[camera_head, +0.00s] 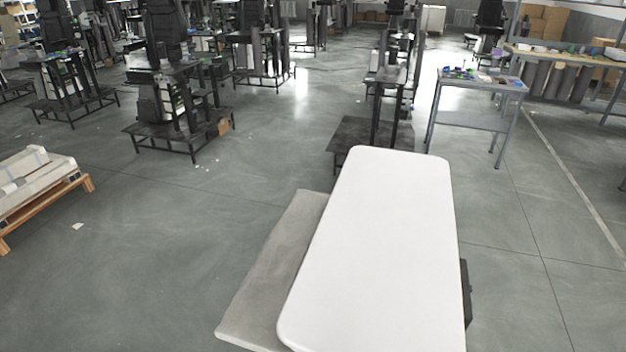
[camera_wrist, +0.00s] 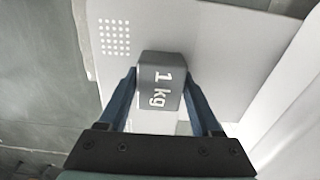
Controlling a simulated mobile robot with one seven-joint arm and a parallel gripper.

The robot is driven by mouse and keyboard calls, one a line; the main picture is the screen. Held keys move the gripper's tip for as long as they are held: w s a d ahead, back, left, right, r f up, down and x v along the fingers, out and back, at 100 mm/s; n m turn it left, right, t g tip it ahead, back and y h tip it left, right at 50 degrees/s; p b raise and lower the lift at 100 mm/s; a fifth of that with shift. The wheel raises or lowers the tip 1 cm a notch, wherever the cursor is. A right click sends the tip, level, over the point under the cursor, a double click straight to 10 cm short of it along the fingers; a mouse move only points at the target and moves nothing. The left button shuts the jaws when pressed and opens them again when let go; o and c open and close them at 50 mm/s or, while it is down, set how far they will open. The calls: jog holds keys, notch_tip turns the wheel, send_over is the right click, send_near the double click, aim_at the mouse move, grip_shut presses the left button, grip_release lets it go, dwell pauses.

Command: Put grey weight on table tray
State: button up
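The grey weight (camera_wrist: 160,72) is a small block marked "1 kg" in white, seen in the wrist view. My gripper (camera_wrist: 160,85) has one blue finger on each side of it, close against its sides, and appears shut on it. My gripper and the weight do not show in the head view. A long white slab with rounded corners (camera_head: 385,240) fills the lower middle of the head view, with its top bare. I cannot tell whether it is the table tray or a part of me.
A grey slab (camera_head: 270,265) shows beneath the white one. Behind stand a metal table with small items (camera_head: 480,80), dark workstations (camera_head: 170,100) and, at left, a wooden pallet with a pale load (camera_head: 45,205). A light panel with a dot grid (camera_wrist: 210,35) lies behind the weight. Open floor shows on both sides.

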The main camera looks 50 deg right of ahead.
jog(key=o, duration=0.3)
jog(key=shift+o, duration=0.2)
jog(key=shift+r, duration=0.1)
notch_tip(320, 180, up, 12)
jog(key=shift+r, duration=0.15)
